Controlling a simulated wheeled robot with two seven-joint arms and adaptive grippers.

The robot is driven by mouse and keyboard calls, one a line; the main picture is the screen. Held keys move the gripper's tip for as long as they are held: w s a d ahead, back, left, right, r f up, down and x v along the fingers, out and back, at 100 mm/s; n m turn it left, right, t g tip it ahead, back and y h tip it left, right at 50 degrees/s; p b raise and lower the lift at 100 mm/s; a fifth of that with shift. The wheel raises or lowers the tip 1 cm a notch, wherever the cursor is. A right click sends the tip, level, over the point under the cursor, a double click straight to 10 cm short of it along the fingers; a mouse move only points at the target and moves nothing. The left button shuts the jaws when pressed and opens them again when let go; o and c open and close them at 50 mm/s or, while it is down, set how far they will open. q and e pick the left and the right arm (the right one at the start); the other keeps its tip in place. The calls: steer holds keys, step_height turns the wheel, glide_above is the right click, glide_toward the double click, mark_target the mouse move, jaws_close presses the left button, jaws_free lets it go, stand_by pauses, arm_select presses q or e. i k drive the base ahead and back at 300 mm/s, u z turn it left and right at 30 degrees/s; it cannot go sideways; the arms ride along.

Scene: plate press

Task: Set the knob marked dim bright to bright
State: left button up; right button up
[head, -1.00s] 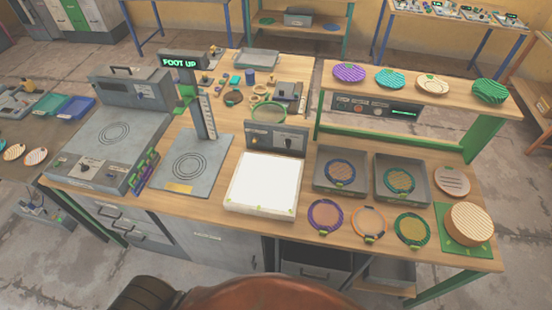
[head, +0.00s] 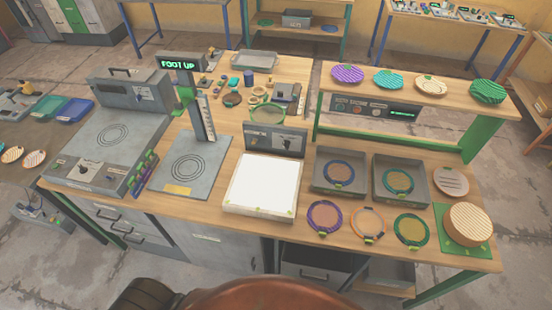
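A white light box (head: 262,187) with a bright, plain top lies near the middle of the bench in the head view. A grey upright panel (head: 256,141) stands behind it, with a small dark knob (head: 280,143) on its face. The panel's markings are too small to read, so I cannot confirm the words dim bright or tell which way the knob points. Other dark knobs sit on the grey machine (head: 117,150) at the left. Neither of my grippers is in view.
A post with a lit "FOOT UP" display (head: 178,65) rises left of the light box. Two grey trays (head: 318,183) (head: 382,194) with ringed discs lie to its right. Loose rings, including a purple one (head: 310,219), lie in front. A raised shelf (head: 450,85) holds several striped discs.

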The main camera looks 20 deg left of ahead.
mark_target(286, 144)
steer(key=z, duration=2.2)
steer(key=k, duration=1.95)
steer(key=u, duration=2.35)
steer(key=i, duration=0.5)
steer(key=u, duration=0.05)
